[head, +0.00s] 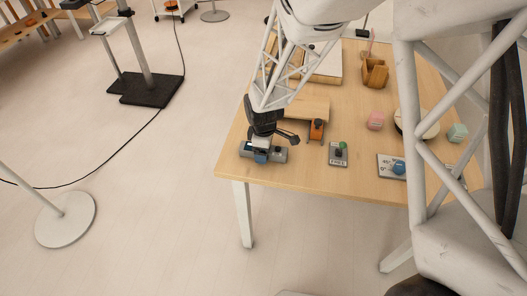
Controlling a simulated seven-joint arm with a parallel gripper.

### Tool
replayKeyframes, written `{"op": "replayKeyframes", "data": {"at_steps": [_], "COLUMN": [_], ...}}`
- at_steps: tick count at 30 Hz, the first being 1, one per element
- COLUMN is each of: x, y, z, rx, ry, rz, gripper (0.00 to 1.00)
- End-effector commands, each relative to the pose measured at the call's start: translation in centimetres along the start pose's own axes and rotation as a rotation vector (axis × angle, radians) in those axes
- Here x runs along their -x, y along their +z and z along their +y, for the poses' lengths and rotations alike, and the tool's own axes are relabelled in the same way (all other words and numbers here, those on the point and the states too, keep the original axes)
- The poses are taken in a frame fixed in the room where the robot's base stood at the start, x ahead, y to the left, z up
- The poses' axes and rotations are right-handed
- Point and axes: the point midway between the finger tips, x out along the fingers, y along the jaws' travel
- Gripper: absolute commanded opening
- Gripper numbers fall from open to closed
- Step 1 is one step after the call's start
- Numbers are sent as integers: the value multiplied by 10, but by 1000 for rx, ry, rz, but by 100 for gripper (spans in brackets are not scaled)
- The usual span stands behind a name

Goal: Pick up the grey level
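The grey level (247,152) lies on the light wooden table near its front left corner, with a blue part showing at its middle. My gripper (263,141) points down right over the level, its dark body just above it. The gripper hides part of the level's upper side. A dark finger-like part sticks out to the right of the gripper. I cannot tell whether the fingers are open or closed on the level, and the level seems to rest on the tabletop.
Further right are a plate with a blue knob (398,168), a pink block (376,121) and a teal block (457,132). A wooden holder (375,73) stands behind. The table edge is close in front.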

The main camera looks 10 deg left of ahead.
Motion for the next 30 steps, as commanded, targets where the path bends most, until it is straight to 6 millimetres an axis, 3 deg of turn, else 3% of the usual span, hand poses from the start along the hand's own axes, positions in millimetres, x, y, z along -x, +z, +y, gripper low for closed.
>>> {"op": "replayKeyframes", "data": {"at_steps": [20, 30], "x": [-7, -7], "y": [0, 0], "z": [0, 0], "rx": [0, 0], "ry": [1, 1], "rz": [1, 0], "gripper": [78, 29]}}
